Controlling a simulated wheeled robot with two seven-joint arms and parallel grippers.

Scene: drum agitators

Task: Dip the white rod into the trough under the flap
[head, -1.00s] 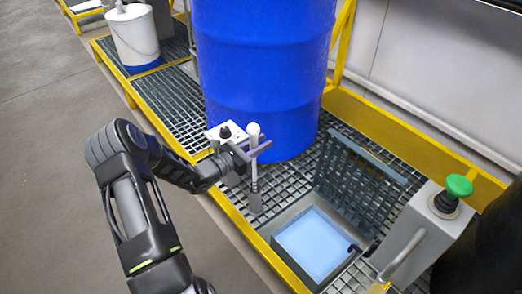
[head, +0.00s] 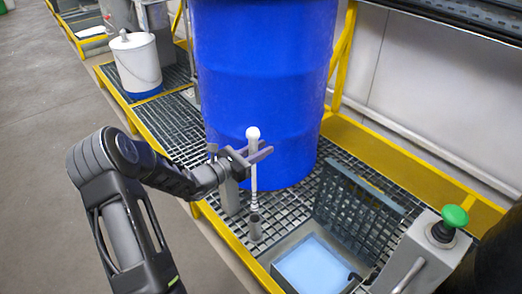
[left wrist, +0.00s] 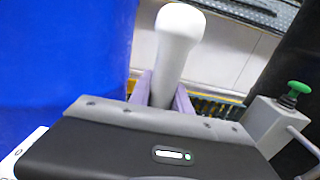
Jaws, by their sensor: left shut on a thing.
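The white rod (head: 253,160) has a rounded top and hangs upright in the head view. My left gripper (head: 262,153) is shut on it below the top. The rod's top also fills the middle of the left wrist view (left wrist: 178,40). The trough (head: 311,266) with pale blue content lies to the right, sunk in the grating. Its grated flap (head: 355,205) stands raised behind it. My right gripper is not in view.
A large blue drum (head: 262,80) stands close behind the rod. A grey box with a green button (head: 455,216) stands right of the trough. A white bucket (head: 137,62) is at the far left. A yellow edge (head: 232,240) borders the grating.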

